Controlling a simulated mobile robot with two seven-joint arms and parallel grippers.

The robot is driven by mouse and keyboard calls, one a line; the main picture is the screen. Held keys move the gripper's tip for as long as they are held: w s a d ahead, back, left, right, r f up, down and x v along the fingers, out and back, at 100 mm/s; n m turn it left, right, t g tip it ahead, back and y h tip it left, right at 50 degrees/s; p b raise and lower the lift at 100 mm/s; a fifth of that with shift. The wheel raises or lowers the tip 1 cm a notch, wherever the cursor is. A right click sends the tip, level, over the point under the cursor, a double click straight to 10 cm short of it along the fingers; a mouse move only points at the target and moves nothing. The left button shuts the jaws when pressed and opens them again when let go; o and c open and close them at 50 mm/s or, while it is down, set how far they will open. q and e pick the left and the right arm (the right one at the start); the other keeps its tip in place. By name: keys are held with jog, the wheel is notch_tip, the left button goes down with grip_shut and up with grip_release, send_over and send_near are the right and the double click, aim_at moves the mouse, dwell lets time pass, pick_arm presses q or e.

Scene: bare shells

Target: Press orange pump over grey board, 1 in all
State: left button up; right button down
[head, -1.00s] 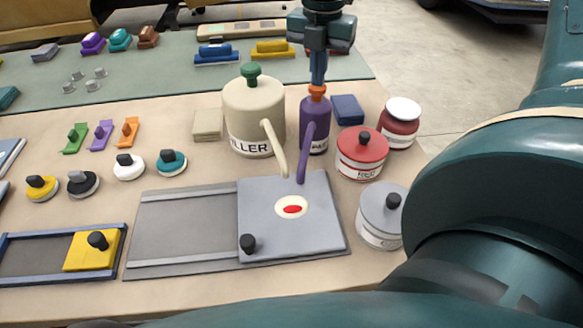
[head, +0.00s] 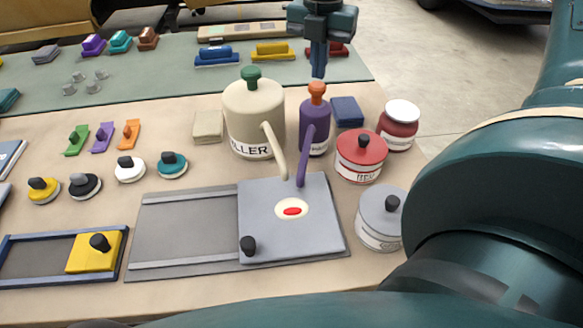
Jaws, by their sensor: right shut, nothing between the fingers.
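The orange pump head (head: 317,90) tops a purple bottle (head: 313,125) whose spout bends down over the grey board (head: 325,235). The board carries a cream patch (head: 281,204) with a red blob (head: 292,211) on it, and a black knob at its near left corner. My right gripper (head: 318,73) is shut and empty, just above the orange pump head with a small gap between them. My left gripper is not in view.
A cream filler canister (head: 252,115) with a green pump stands left of the purple bottle. A dark blue block (head: 347,111), red pot (head: 362,155), red jar (head: 400,125) and grey pot (head: 380,217) stand to its right. My arm covers the lower right.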

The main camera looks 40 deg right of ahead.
notch_tip(320, 180, up, 6)
jog(key=p, duration=0.2)
jog(key=shift+p, duration=0.4)
jog(key=shift+f, duration=0.1)
